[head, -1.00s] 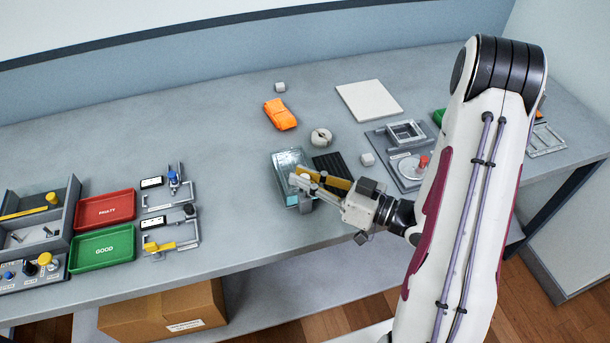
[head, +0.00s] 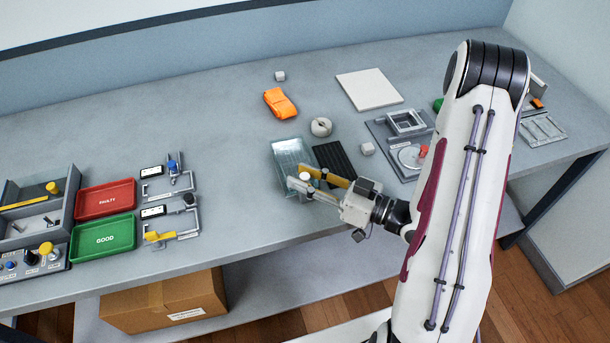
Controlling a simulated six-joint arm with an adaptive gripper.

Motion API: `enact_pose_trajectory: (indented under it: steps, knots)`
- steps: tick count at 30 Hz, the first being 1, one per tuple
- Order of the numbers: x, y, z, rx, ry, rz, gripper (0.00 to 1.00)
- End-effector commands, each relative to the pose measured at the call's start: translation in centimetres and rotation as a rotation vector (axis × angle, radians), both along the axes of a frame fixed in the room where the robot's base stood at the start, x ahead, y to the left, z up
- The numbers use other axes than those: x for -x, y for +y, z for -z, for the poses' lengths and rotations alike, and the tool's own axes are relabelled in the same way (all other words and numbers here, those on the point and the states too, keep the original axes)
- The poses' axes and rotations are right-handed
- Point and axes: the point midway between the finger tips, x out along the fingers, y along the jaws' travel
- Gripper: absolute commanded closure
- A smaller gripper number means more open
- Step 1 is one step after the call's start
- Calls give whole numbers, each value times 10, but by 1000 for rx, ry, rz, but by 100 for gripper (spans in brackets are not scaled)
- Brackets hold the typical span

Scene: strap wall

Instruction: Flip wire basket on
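A shallow, see-through bluish container (head: 288,152) lies on the grey table in the head view; it may be the wire basket, but I cannot make out wires. My gripper (head: 297,178) is over its near end, reaching in from the right. The two fingers are apart, one with a yellow side. A small white round piece (head: 304,177) shows between them, and I cannot tell whether they touch it. The fingers hide the near right corner of the container.
A black ribbed mat (head: 337,158) lies just right of the container. An orange item (head: 280,103), a round grey piece (head: 321,127) and a white plate (head: 369,89) are behind. A fixture (head: 390,132) stands right.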

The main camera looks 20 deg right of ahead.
Motion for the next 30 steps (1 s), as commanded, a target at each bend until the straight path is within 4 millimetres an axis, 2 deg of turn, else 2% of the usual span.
enact_pose_trajectory:
  steps: [17, 30]
  knots:
    - [2, -2, -1, -1, -2, 0, 68]
    - [21, -22, -1, -1, -2, 3, 68]
